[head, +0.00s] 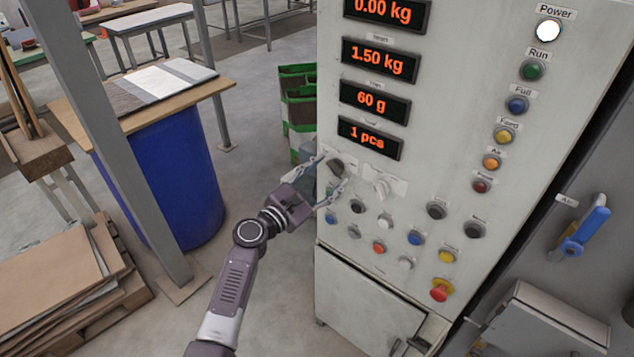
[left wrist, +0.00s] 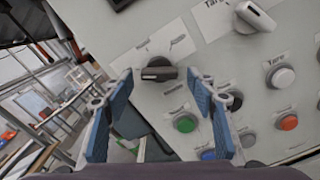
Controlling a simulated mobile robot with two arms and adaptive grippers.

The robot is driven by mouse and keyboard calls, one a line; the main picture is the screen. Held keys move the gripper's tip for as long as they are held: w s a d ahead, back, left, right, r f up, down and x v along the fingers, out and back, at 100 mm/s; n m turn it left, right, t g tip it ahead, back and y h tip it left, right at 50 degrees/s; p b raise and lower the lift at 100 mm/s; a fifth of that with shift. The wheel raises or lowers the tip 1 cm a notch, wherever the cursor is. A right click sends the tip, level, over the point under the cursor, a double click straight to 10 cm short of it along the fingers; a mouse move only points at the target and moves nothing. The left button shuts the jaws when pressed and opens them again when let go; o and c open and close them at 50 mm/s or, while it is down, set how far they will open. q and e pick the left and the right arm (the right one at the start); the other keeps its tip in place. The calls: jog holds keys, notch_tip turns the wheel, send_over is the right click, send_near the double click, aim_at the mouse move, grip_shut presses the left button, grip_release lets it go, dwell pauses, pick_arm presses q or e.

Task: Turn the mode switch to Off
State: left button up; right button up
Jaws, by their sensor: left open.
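A black rotary knob, seemingly the mode switch (head: 336,166), sits at the left edge of the control panel. In the left wrist view the knob (left wrist: 160,70) has a flat black grip lying nearly level, with a pale mark at its left end. Small labels stand around it, too blurred to read. My left gripper (head: 332,171) is open in front of the panel. In the left wrist view its blue-padded fingertips (left wrist: 161,82) are spread to either side of the knob, with gaps; contact is not visible. My right gripper is not in view.
A white rotary knob (head: 380,187) sits right of the black one. Several coloured buttons lie below, with a red emergency button (head: 440,290) lower right. Lit displays (head: 371,140) are above. A blue barrel (head: 170,185) and a grey post (head: 125,150) stand left of my arm.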

pick_arm(q)
jog(key=v, duration=1.1)
jog(key=shift+s+a, duration=0.2)
jog(key=shift+s, duration=0.1)
jog(key=s+a+f+m+g+y+b, duration=0.1)
jog(key=s+a+f+m+g+y, duration=0.3)
jog(key=f, duration=1)
jog(key=s+f+m+g+b, duration=0.15)
jog(key=s+f, duration=0.45)
jog(key=f, duration=0.8)
jog(key=s+a+f+m+g+y+b, duration=0.15)
jog(key=s+f+m, duration=0.3)
jog(key=f, duration=0.95)
jog(key=s+a+f+m+g+y, duration=0.1)
jog(key=s+f+m, duration=0.4)
jog(key=s, duration=0.8)
jog(key=s+a+f+m+g+y+b, duration=0.1)
jog(key=s+a+f+m, duration=0.4)
jog(key=s+f, duration=0.5)
jog(key=s+a+f+m+g+y+b, duration=0.1)
jog(key=s+a+f+m+g+y, duration=0.2)
jog(key=s+f, duration=0.4)
jog(key=s+a+m+g, duration=0.1)
jog(key=s+m, duration=0.1)
jog(key=s, duration=0.7)
jog(key=shift+a+f+m+g, duration=0.3)
jog(key=shift+a+f, duration=0.05)
jog(key=shift+f, duration=0.05)
